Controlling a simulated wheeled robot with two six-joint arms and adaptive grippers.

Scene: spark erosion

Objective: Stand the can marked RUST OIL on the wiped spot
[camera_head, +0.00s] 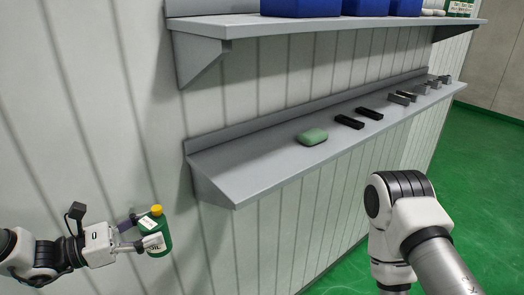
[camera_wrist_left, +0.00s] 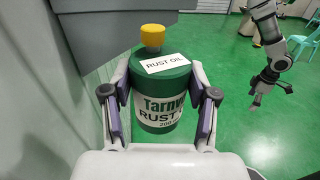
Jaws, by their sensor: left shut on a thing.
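The RUST OIL can is dark green with a yellow cap and white labels; it shows in the head view (camera_head: 161,244) and in the wrist view (camera_wrist_left: 164,82). My left gripper (camera_head: 146,240) is shut on it, with a finger on each side in the wrist view (camera_wrist_left: 161,112). The can is nearly upright in the air, left of and below the near end of the lower grey shelf (camera_head: 235,172). I cannot make out a distinct wiped spot on that shelf. My right arm is at the right; its gripper (camera_wrist_left: 268,86) shows small in the wrist view.
A green sponge-like block (camera_head: 312,137) lies on the lower shelf, with black bars (camera_head: 349,122) and grey metal pieces farther along. The shelf's near left end is bare. An upper shelf (camera_head: 300,24) with blue bins (camera_head: 300,7) hangs above. A ribbed wall stands behind.

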